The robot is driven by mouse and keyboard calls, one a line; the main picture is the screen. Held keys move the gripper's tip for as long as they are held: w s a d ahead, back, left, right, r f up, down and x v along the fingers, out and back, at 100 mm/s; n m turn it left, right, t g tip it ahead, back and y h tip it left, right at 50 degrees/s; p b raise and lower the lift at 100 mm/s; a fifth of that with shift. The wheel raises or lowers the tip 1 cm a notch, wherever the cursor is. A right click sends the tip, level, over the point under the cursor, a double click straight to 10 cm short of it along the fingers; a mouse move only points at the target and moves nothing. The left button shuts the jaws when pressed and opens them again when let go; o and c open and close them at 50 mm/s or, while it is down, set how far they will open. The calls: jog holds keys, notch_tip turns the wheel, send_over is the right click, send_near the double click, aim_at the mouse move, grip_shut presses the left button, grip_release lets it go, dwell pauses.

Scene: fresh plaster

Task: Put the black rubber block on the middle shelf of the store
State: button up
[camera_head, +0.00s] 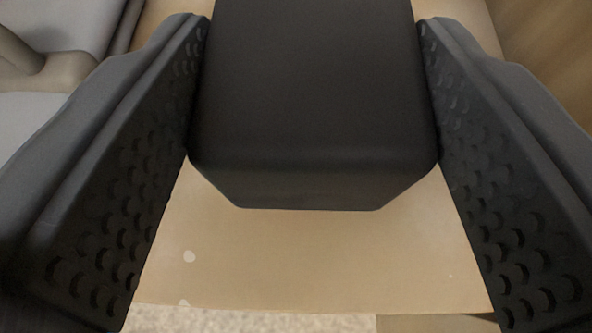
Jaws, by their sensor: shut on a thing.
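The black rubber block (312,90) is a dark box with rounded edges in the upper middle of the head camera view. My gripper (315,95) is shut on it, with one textured finger pad pressed to its left side and one to its right. The top of the block runs out of the picture. A tan, board-like surface (310,260) shows below and behind the block; I cannot tell whether it is a shelf of the store, nor whether the block touches it.
The tan surface is bare in front of the block, with a few pale spots, and its near edge (320,308) shows at the bottom. Grey and beige shapes (50,50) stand at the upper left. A brown wood-like surface (550,45) is at the upper right.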

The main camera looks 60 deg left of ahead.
jog(key=shift+f+b, duration=0.85)
jog(key=shift+f, duration=2.15)
jog(key=shift+f, duration=0.1)
jog(key=o, duration=1.1)
jog(key=p+v, duration=0.3)
jog(key=v, duration=0.9)
jog(key=shift+r, duration=0.25)
jog(key=shift+d+f, duration=0.1)
